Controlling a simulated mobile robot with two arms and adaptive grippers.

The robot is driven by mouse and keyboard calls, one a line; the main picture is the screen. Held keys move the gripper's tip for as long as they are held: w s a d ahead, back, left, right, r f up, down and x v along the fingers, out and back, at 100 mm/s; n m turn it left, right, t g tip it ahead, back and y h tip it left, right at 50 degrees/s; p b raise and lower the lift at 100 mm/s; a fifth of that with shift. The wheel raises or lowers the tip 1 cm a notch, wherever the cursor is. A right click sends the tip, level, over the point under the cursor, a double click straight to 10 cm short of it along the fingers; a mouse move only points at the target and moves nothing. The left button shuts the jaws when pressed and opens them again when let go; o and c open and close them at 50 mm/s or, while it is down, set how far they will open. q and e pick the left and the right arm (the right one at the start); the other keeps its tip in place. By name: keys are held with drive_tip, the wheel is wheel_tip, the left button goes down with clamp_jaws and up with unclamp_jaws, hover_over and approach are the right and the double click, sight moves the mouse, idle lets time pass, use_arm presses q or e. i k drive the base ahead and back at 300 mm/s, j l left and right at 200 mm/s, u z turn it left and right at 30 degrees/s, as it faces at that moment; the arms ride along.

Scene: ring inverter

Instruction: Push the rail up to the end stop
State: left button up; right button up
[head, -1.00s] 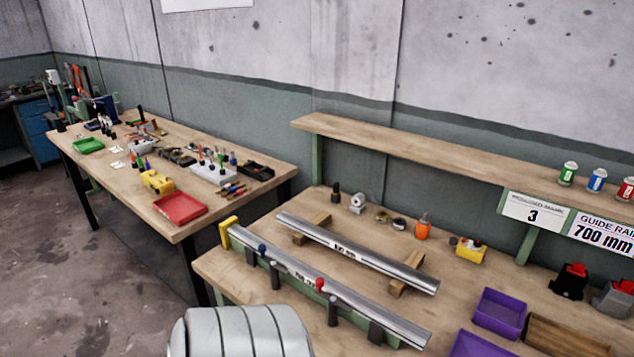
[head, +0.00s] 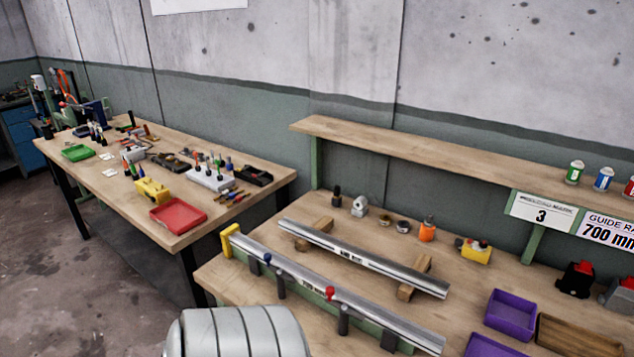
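The front rail (head: 300,283) is a long silver bar with a printed label, lying along a green fixture with dark posts. A blue knob (head: 267,258) and a red knob (head: 330,293) show along it. A yellow block (head: 228,240) stands at the fixture's left end, and the rail's left end is very near it. I cannot tell whether they touch. A second silver rail (head: 400,271) lies behind on two wooden blocks (head: 413,278). A grey rounded segmented part, mine by its look, shows at the bottom. Neither gripper is in view.
Purple bins (head: 511,313) and a wooden tray (head: 570,338) stand at the right. A yellow box (head: 475,251) and an orange bottle (head: 427,230) stand at the back. A shelf (head: 430,165) runs above. A second table with a red tray (head: 178,215) is at the left.

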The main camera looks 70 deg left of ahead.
sight(433, 343)
drive_tip(key=k+j+z, duration=0.25)
drive_tip(key=k+j, duration=0.6)
drive_tip(key=j, duration=0.35)
drive_tip(key=k+j+z, duration=0.3)
drive_tip(key=k+j, duration=0.6)
drive_tip(key=j, duration=0.1)
